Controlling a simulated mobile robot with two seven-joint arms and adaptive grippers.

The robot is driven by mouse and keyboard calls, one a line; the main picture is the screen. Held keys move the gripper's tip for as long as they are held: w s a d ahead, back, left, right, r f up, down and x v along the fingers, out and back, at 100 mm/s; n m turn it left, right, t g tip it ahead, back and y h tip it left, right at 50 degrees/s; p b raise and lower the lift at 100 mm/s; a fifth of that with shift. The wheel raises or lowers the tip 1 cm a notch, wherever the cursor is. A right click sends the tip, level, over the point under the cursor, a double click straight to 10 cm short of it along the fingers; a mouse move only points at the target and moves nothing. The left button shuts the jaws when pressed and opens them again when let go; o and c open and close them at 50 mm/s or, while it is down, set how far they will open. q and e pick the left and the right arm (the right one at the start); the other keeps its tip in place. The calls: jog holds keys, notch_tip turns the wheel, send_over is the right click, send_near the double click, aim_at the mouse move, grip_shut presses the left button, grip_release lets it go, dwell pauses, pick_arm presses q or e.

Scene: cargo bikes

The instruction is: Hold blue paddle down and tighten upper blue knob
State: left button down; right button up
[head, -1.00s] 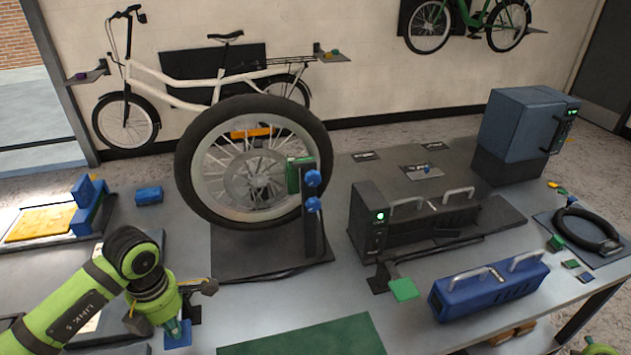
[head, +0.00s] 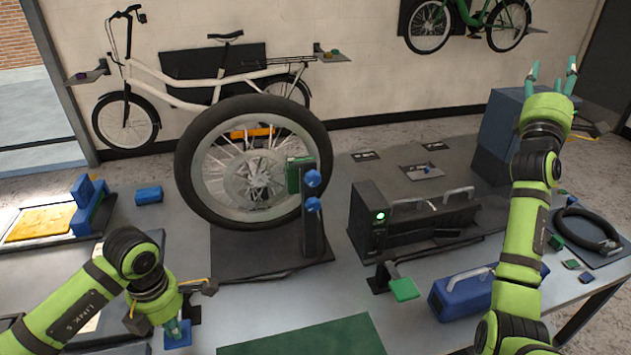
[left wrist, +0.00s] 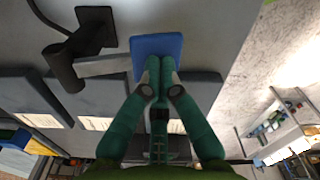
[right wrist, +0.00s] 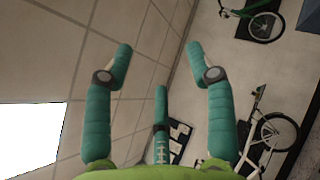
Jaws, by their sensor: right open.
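The blue paddle (head: 179,338) is at the lower left of the head view, partly hidden by my left gripper (head: 174,322). In the left wrist view, the blue paddle (left wrist: 158,45) is a flat plate on a grey lever. My left gripper's fingertips (left wrist: 160,66) are together over its edge and appear to touch it. The upper blue knob (head: 313,178) is on a dark post beside the wheel, with a lower blue knob (head: 313,204) beneath it. My right gripper (head: 552,76) is raised at the right, open and empty, far from the knobs; its spread fingers (right wrist: 160,58) show in the right wrist view.
The large wheel (head: 188,160) stands left of the knob post. A dark unit with handles (head: 370,220), a green paddle (head: 404,289) and a blue case (head: 462,297) lie between the post and my right arm. A green mat (head: 305,338) lies at the front.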

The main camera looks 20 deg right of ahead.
jog(key=w+a+f+n+t+y, duration=0.25)
jog(key=a+n+y, duration=0.2)
jog(key=a, duration=0.65)
jog(key=w+a+f+n+t+y, duration=0.1)
jog(key=w+a+n+t+y, duration=0.25)
jog(key=a, duration=0.85)
jog(key=n+g+y, duration=0.5)
jog(key=n+y, duration=0.1)
jog(key=y, duration=0.4)
send_near(315, 180)
jog(key=w, duration=0.9)
jog(key=shift+w+f, duration=0.2)
jog(key=shift+w, duration=0.05)
grip_shut()
